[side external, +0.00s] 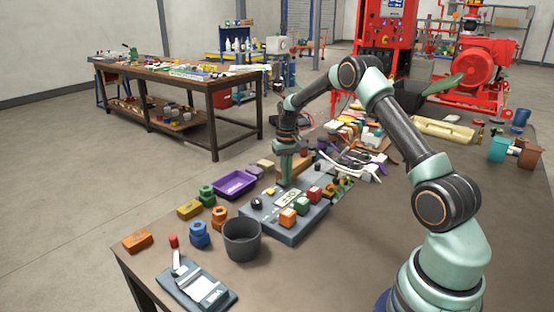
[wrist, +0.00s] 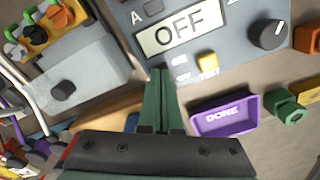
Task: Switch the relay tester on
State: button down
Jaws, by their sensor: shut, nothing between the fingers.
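The relay tester (side external: 283,222) is a grey box on the bench in the side view. In the wrist view its panel (wrist: 225,22) carries a display (wrist: 184,33) reading OFF, a dark round knob (wrist: 272,34) and a yellow button (wrist: 207,62) marked TEST. Two small white labels beside the button are too small to read. My gripper (wrist: 160,72) is shut and empty, its green fingertips at the panel's near edge, just below the display and left of the yellow button. What lies directly under the tips is hidden; contact cannot be told. It points down at the tester's back edge in the side view (side external: 286,184).
Orange, green and red blocks stand on the tester's front side. A purple tray (wrist: 226,117) marked DONE lies beside it. A dark grey cup (side external: 242,240) and a device with a red-tipped lever (side external: 200,288) stand nearer. Another grey box (wrist: 83,80) is close left in the wrist view.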

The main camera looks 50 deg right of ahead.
jog(key=shift+f, duration=0.15)
jog(key=shift+r, duration=3.55)
jog(key=s+a+r+n+t, duration=0.1)
jog(key=s+a+r, duration=0.2)
jog(key=a+r, duration=0.4)
jog(key=s+a+r+n+t, duration=0.2)
jog(key=s+a+r, duration=0.1)
jog(key=a+r, duration=0.3)
jog(key=s+a+n+t, duration=0.2)
jog(key=s+a+n, duration=0.1)
jog(key=s+a, duration=0.6)
jog(key=s, duration=0.3)
jog(key=shift+s+a+r+t, duration=0.15)
jog(key=shift+s+a+t, duration=0.15)
jog(key=shift+s+a, duration=0.1)
